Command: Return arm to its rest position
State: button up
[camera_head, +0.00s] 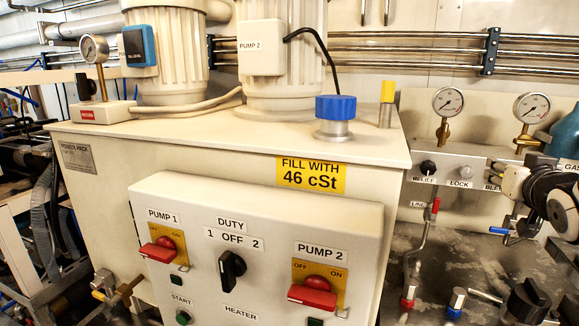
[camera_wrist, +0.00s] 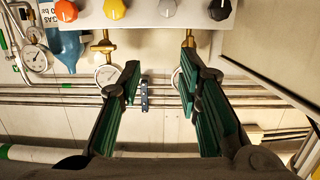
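My gripper (camera_wrist: 158,85) shows in the wrist view with its two green-padded fingers spread apart and nothing between them. Past the fingers are a wall with horizontal pipes (camera_wrist: 70,101) and two brass-stemmed gauges (camera_wrist: 106,75), partly covered by the fingers. In the head view, a white and black jointed part at the right edge looks like part of my arm; the gripper's fingers cannot be made out there.
A power pack cabinet (camera_head: 230,150) with a switch box (camera_head: 260,220) fills the head view's middle. At right are gauges (camera_head: 448,102), a valve panel (camera_head: 455,165) and a lever valve (camera_head: 424,225). Coloured knobs (camera_wrist: 116,9) line the wrist view's top.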

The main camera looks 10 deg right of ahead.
jog(key=s+a+f+n+g+y+p, duration=0.1)
jog(key=s+a+f+g+y, duration=0.1)
jog(key=s+a, duration=0.6)
jog(key=s+a+f+n+g+y+p, duration=0.1)
jog(key=s+a+g, duration=0.3)
jog(key=s+a, duration=0.4)
jog(key=s+a+f+n+g+y, duration=0.3)
jog(key=s+a, duration=0.5)
jog(key=a, duration=0.5)
jog(key=shift+a+f+g+y+p, duration=0.15)
jog(key=shift+f+g+y+p, duration=0.25)
jog(key=shift+g+y, duration=0.15)
